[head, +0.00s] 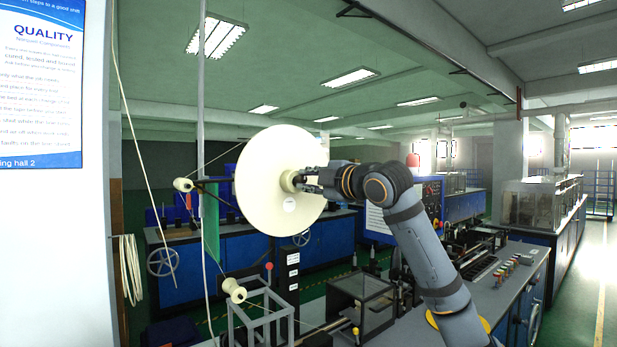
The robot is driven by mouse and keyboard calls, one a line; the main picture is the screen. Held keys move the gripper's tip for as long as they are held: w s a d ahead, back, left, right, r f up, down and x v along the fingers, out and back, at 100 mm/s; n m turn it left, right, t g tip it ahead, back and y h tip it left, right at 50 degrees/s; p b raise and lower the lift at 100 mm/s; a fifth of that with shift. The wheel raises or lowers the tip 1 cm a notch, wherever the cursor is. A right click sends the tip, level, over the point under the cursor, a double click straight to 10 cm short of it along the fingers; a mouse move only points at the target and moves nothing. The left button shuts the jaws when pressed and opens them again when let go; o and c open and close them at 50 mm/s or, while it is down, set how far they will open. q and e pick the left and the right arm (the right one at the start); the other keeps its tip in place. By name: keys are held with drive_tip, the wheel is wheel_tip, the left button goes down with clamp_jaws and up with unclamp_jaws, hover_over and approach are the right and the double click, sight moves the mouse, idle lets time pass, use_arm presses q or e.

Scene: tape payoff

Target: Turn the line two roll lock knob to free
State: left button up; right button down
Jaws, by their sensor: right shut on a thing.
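A large cream tape roll (262,190) stands upright as a flat disc in the middle left of the head view. At its centre is a round cream hub with the lock knob (288,181), partly hidden by my gripper. My right gripper (301,180) comes in from the right and is shut on the knob at the roll's centre. The knob's lock or free position cannot be read from here. My left gripper is not in view.
Tape runs from the roll to cream guide rollers, one at upper left (183,185) and one lower (234,290). A grey open frame (262,318) stands below. A control panel (431,197) is behind my right arm. A blue-and-white poster (42,85) hangs at left.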

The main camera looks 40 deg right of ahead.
drive_tip(key=shift+n, duration=0.5)
drive_tip(key=c, duration=1.2)
unclamp_jaws()
